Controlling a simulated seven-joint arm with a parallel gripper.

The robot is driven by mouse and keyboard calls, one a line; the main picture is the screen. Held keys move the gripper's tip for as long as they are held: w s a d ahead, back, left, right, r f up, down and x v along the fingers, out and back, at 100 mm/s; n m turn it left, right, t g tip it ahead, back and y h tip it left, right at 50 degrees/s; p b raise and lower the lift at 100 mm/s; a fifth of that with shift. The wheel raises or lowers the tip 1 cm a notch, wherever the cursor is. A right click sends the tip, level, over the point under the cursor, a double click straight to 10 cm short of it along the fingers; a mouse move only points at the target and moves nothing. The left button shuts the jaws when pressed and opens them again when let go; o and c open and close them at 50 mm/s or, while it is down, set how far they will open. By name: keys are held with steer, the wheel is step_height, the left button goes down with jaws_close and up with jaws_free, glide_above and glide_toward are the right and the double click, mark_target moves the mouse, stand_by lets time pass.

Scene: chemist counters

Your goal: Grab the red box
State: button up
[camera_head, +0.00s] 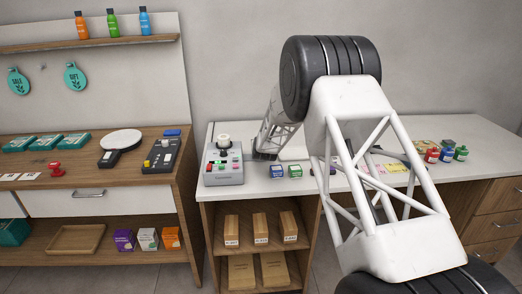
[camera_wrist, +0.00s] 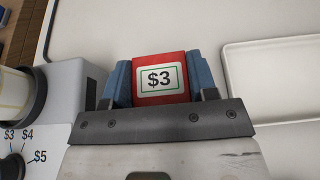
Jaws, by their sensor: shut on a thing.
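The red box (camera_wrist: 159,95) shows in the wrist view with a white label that reads "$3". It sits between the two blue fingers of my gripper (camera_wrist: 160,82), one on each side of it. My gripper is shut on the box. In the head view my own arm covers part of the white counter, and I cannot make out the red box there. Whether the box touches the counter is not clear.
A grey machine with dials (camera_head: 223,163) stands on the white counter (camera_head: 240,196), left of my gripper. A blue box (camera_head: 278,171) and a green box (camera_head: 295,171) stand nearby. A white tray (camera_wrist: 229,80) lies right of my gripper. Small bottles (camera_head: 446,153) stand at the right.

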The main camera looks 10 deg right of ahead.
step_height(320, 180, up, 15)
steer(key=shift+f, duration=0.2)
